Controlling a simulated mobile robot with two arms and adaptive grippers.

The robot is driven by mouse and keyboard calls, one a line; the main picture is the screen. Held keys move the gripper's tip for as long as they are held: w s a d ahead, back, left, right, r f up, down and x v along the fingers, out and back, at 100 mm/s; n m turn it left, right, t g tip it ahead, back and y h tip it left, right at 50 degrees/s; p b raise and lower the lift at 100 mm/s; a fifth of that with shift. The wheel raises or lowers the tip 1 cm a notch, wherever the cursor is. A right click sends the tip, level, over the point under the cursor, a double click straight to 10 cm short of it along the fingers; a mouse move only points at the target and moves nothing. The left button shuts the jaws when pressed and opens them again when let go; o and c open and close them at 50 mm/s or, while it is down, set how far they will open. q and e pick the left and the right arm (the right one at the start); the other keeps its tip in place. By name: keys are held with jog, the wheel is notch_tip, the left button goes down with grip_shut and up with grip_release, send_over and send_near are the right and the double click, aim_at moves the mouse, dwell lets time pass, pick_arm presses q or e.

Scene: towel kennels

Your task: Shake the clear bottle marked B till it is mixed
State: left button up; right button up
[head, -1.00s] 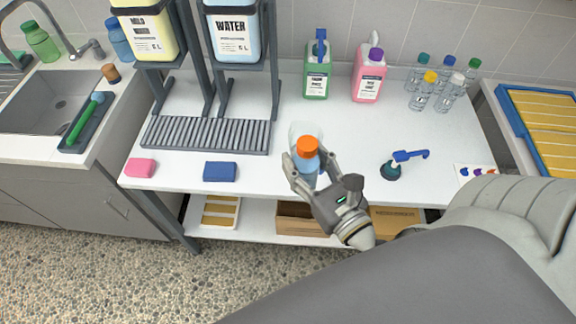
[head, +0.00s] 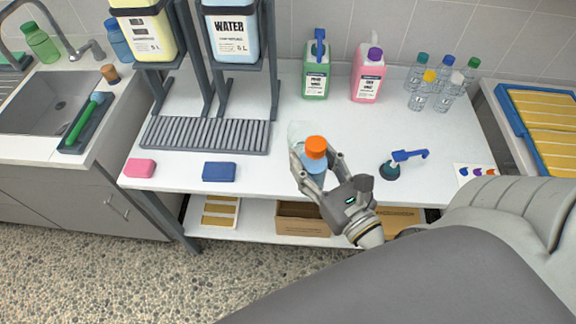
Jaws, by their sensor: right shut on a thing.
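A clear bottle with an orange cap (head: 316,147) and bluish contents is in my right gripper (head: 316,170), near the front edge of the white table (head: 340,125). The gripper's fingers are shut around the bottle's sides below the cap. The bottle is close to upright. Its lower part is hidden by the gripper, and I cannot see a letter B on it. I cannot tell whether its contents are mixed. My left gripper is not in view.
Green (head: 316,83) and pink (head: 368,80) jugs and several small clear bottles (head: 430,88) stand at the back. Blue (head: 219,172) and pink (head: 140,168) sponges lie left.

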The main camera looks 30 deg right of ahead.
jog(key=shift+s+d, duration=0.35)
jog(key=shift+d, duration=0.1)
jog(key=w+a, duration=0.4)
jog(key=a, duration=0.1)
jog(key=shift+s+d, duration=1)
jog(key=shift+d, duration=0.3)
jog(key=shift+s+d, duration=1)
jog(key=shift+d, duration=0.3)
jog(key=shift+w+a, duration=0.25)
jog(key=w+a, duration=0.2)
jog(key=a, duration=0.1)
jog(key=w+a, duration=0.1)
jog(key=a, duration=0.1)
jog(key=shift+d, duration=0.15)
